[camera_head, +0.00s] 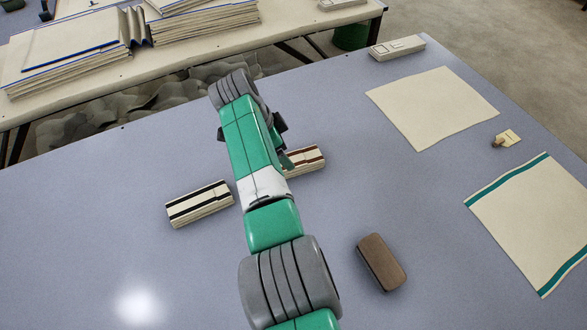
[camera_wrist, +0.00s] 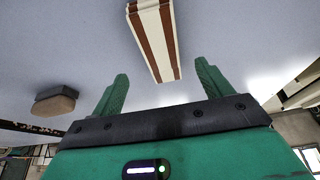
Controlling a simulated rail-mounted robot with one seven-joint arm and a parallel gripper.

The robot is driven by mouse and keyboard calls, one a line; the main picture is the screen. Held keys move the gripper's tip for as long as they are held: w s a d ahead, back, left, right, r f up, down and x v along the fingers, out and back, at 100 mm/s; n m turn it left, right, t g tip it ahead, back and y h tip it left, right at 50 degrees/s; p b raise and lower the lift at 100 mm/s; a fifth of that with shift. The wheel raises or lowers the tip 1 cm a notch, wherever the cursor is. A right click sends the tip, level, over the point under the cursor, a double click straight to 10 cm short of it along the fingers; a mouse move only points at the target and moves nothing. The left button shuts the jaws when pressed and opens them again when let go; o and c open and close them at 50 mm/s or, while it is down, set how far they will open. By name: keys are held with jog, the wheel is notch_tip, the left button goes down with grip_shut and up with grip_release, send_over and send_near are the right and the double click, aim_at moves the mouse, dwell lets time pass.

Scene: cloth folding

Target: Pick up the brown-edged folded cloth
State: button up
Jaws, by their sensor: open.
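The brown-edged folded cloth (camera_head: 305,160) is a cream stack with brown stripes, lying on the blue-grey table, partly hidden behind my arm in the head view. In the wrist view the brown-edged cloth (camera_wrist: 154,38) is at the top, ahead of and roughly between my fingers. My gripper (camera_wrist: 160,80) is open with nothing between its two green fingers. In the head view my gripper is mostly hidden by my arm, with a green finger (camera_head: 287,161) showing beside the cloth. I cannot tell whether they touch.
A black-striped folded cloth (camera_head: 198,203) lies just left of my arm. A brown block (camera_head: 381,263) is to the right. Flat cream cloth (camera_head: 432,108), a teal-edged cloth (camera_head: 535,220) and a small tag (camera_head: 508,138) lie further right. The table's left front is clear.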

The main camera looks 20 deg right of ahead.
aim_at(293, 159)
jog(key=shift+b+x, duration=0.7)
jog(key=shift+x, duration=0.45)
jog(key=b+x, duration=0.5)
jog(key=shift+d+f, duration=0.15)
jog(key=shift+d, duration=0.25)
jog(key=shift+w, duration=0.1)
jog(key=c, duration=1.2)
